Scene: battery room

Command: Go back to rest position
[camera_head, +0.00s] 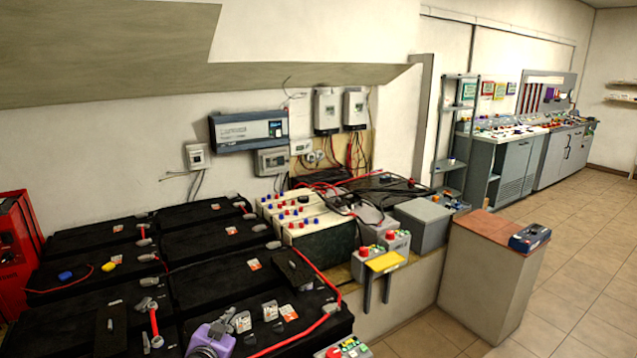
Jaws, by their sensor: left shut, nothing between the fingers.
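My left gripper (222,331), purple and grey, shows at the bottom edge, low over the front black batteries (225,290). It is shut with nothing between its fingers. Most of my left arm is cut off by the bottom edge. My right gripper is out of view.
Black batteries with red cables fill the lower left, beside a red cabinet (17,232). White-topped batteries (318,238) and a button box with a yellow plate (385,261) lie to the right. A brown-topped pedestal (487,290) holds a blue meter (529,237). The tiled floor (585,265) is clear at right.

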